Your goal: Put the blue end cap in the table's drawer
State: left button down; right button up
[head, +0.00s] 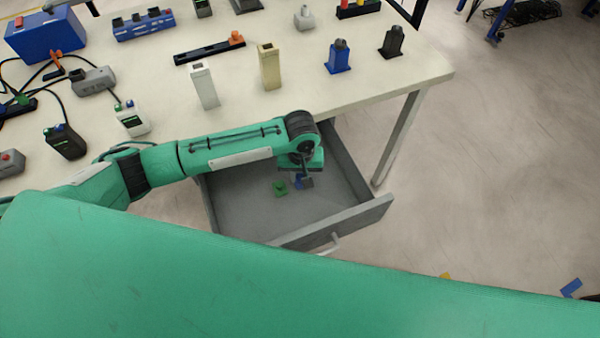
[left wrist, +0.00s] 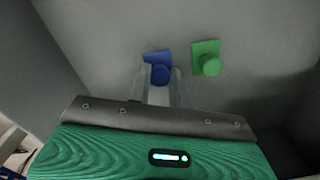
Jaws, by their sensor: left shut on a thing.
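The table's drawer (head: 372,212) is pulled open below the white table top and is grey inside. My left gripper (head: 303,181) reaches down into it from above. It is shut on the blue end cap (head: 298,183). In the left wrist view the fingertips (left wrist: 160,76) close around the round knob of the blue end cap (left wrist: 153,57), with its flat square part beyond them. The cap is low, close to the drawer floor; I cannot tell whether it touches. My right gripper is not in view.
A green end cap (head: 280,188) lies on the drawer floor beside the blue one; it also shows in the left wrist view (left wrist: 206,58). The white table top (head: 420,68) holds a blue block (head: 339,57), a black block (head: 392,42) and several other parts. Drawer walls surround my gripper.

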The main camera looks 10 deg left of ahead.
aim_at(301, 176)
pick_arm(q)
jog(key=c, duration=1.3)
grip_release()
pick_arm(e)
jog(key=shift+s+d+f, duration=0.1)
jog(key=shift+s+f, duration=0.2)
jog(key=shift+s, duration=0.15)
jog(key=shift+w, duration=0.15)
pick_arm(q)
jog(key=shift+r, duration=0.25)
notch_tip(301, 176, up, 3)
jog(key=shift+d+r, duration=0.1)
jog(key=shift+r, duration=0.1)
notch_tip(301, 176, up, 8)
jog(key=shift+r+p, duration=0.15)
jog(key=shift+p, duration=0.25)
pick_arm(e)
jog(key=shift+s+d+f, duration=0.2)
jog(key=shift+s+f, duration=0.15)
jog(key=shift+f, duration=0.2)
